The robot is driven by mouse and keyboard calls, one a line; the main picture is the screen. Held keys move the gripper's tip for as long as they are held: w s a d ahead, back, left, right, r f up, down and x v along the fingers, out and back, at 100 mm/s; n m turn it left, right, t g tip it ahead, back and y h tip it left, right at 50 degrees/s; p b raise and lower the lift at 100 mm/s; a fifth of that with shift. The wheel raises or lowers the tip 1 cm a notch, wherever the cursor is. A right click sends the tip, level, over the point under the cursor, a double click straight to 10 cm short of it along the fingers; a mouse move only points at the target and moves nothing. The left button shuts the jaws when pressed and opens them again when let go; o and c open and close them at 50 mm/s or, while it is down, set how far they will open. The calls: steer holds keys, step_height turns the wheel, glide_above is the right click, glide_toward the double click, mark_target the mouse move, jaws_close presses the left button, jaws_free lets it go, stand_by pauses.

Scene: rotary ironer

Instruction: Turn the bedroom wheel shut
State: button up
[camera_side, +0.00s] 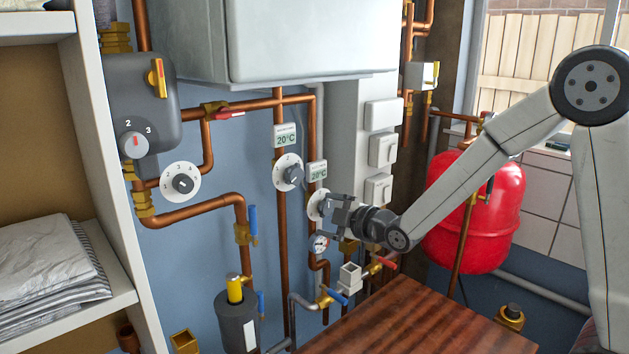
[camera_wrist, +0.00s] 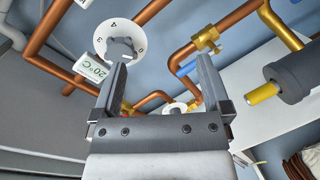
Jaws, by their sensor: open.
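Two white numbered dials sit on copper pipes, each below a 20°C label: the upper-left dial (camera_side: 289,172) with a dark grey knob, and the lower-right dial (camera_side: 315,207), partly hidden by my gripper. The names on the upper-left label (camera_side: 286,135) and lower-right label (camera_side: 318,171) are too small to read, so I cannot tell which is the bedroom wheel. My gripper (camera_side: 334,212) is open and empty, close beside the lower-right dial. In the wrist view, a dial with a grey knob (camera_wrist: 122,47) shows beyond the left fingertip of my gripper (camera_wrist: 163,72).
A third dial (camera_side: 183,184) is at left, below a grey unit (camera_side: 142,105). A gauge (camera_side: 319,244) and blue-handled valve (camera_side: 334,297) are under my gripper. A white boiler (camera_side: 310,40) hangs above. A red tank (camera_side: 470,225) stands at right, a wooden top (camera_side: 420,325) below.

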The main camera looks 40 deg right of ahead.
steer(key=s+a+f+m+g, duration=0.1)
steer(key=s+f+m+g, duration=0.5)
steer(key=s, duration=0.4)
steer(key=s+a+f+m+g, duration=0.1)
steer(key=s+f+m+g, duration=0.5)
steer(key=s, duration=0.5)
steer(key=shift+s+f+g+h, duration=0.15)
steer(key=shift+f+g+h, duration=0.15)
steer(key=shift+g, duration=0.3)
steer(key=shift+c, duration=0.3)
